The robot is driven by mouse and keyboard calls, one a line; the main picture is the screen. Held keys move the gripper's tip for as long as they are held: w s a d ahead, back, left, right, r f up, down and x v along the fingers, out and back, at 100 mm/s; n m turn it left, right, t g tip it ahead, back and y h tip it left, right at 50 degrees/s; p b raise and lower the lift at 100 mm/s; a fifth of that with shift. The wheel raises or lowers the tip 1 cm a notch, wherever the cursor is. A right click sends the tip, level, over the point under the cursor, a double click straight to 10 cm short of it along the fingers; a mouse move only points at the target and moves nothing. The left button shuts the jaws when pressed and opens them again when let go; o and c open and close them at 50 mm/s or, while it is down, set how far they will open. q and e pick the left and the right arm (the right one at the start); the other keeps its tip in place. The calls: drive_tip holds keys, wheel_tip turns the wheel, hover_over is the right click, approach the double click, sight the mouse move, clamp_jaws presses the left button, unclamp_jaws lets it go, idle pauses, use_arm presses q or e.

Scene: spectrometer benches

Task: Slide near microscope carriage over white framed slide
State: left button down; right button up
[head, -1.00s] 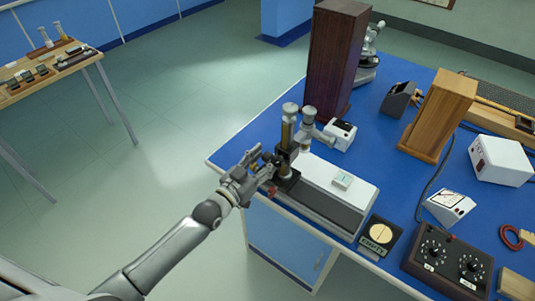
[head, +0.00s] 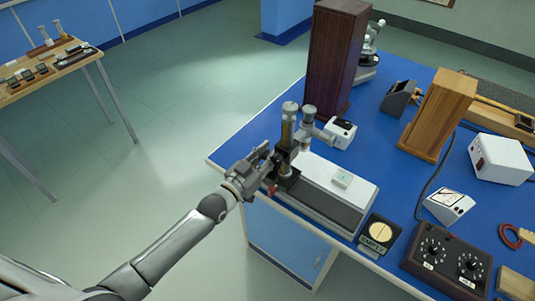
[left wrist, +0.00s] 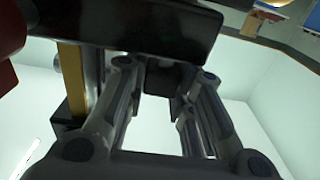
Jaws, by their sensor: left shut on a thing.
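The near microscope carriage (head: 288,182) is a black block bearing an upright brass and grey microscope (head: 287,132). It stands at the left end of a long white-topped bench (head: 318,188). The white framed slide (head: 342,178) lies on that top, to the right of the carriage and apart from it. My left gripper (head: 266,165) reaches the carriage from the left and is shut on it. In the left wrist view, the fingers (left wrist: 165,88) close around a dark part under the black block; the exact contact is partly hidden. My right gripper is out of view.
A tall dark wooden cabinet (head: 335,60) and a small white box (head: 340,133) stand behind the bench. The white top between carriage and slide looks clear.

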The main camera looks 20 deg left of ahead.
use_arm(q)
drive_tip(key=s+d+p, duration=0.1)
drive_tip(key=d, duration=0.3)
drive_tip(key=s+d+p, duration=0.1)
drive_tip(key=s+d, duration=0.1)
drive_tip(key=d, duration=0.2)
drive_tip(key=s+d+p, duration=0.1)
drive_tip(key=d, duration=0.3)
drive_tip(key=shift+s+d, duration=0.2)
drive_tip(key=shift+s, duration=0.1)
drive_tip(key=shift+s+d, duration=0.15)
drive_tip(key=shift+d, duration=0.3)
drive_tip(key=c, duration=1.2)
unclamp_jaws()
drive_tip(key=shift+a, duration=0.1)
drive_tip(key=shift+c, duration=0.2)
drive_tip(key=v, duration=1.2)
